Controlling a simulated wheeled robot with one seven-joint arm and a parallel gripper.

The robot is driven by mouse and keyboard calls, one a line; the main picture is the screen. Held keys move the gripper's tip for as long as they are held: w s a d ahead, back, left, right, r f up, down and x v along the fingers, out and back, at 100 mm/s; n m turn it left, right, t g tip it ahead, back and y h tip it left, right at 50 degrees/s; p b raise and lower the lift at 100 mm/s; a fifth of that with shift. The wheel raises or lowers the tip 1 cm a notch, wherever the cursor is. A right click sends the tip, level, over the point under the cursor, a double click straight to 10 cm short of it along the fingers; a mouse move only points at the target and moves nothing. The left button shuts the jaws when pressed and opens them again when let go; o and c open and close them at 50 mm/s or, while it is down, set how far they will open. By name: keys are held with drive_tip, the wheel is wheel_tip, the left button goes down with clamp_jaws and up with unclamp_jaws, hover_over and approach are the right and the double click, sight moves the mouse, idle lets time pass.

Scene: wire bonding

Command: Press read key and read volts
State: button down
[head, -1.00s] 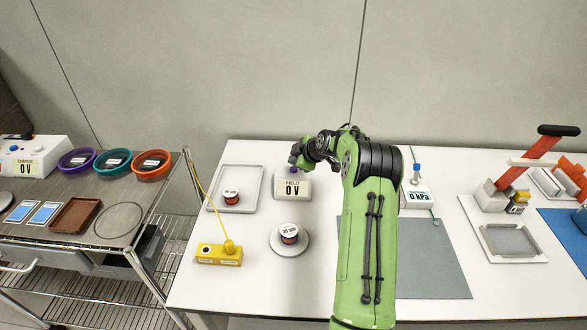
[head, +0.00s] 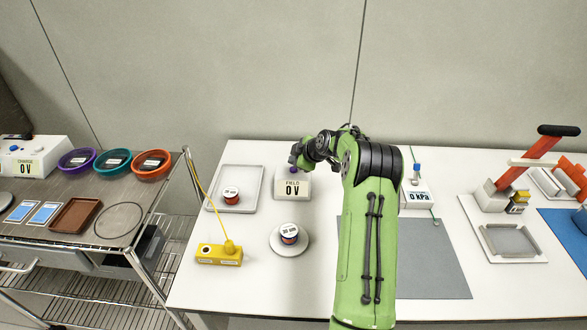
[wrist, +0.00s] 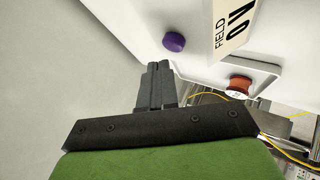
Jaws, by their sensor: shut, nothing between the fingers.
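The field meter (head: 292,186) is a white box on the white table with a label reading FIELD and 0 V. It also shows in the wrist view (wrist: 220,50). Its purple key (wrist: 174,42) is round and sits on the box's face, up and to the right of my fingertips in the wrist view. My gripper (wrist: 159,66) is shut and empty, with its fingertips close to the key and a visible gap between them in that view. In the head view my gripper (head: 296,166) is at the top of the meter, partly hiding the key. Whether they touch there is unclear.
A grey tray with a spool (head: 231,193) stands left of the meter. Another spool (head: 289,234) sits on a round white stand in front. A yellow block (head: 219,255) with a cord is at front left. A 0 kPa gauge (head: 417,198) is to the right.

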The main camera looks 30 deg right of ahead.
sight(295, 170)
drive_tip(key=shift+f+b, duration=0.45)
drive_tip(key=shift+b, duration=0.2)
drive_tip(key=shift+f+b, duration=0.55)
idle(0.5)
drive_tip(key=shift+r, duration=0.15)
drive_tip(key=shift+r+p, duration=0.45)
drive_tip(key=shift+r, duration=0.35)
drive_tip(key=shift+r+p, duration=1.4)
drive_tip(key=shift+r, duration=1.2)
drive_tip(key=shift+f, duration=0.1)
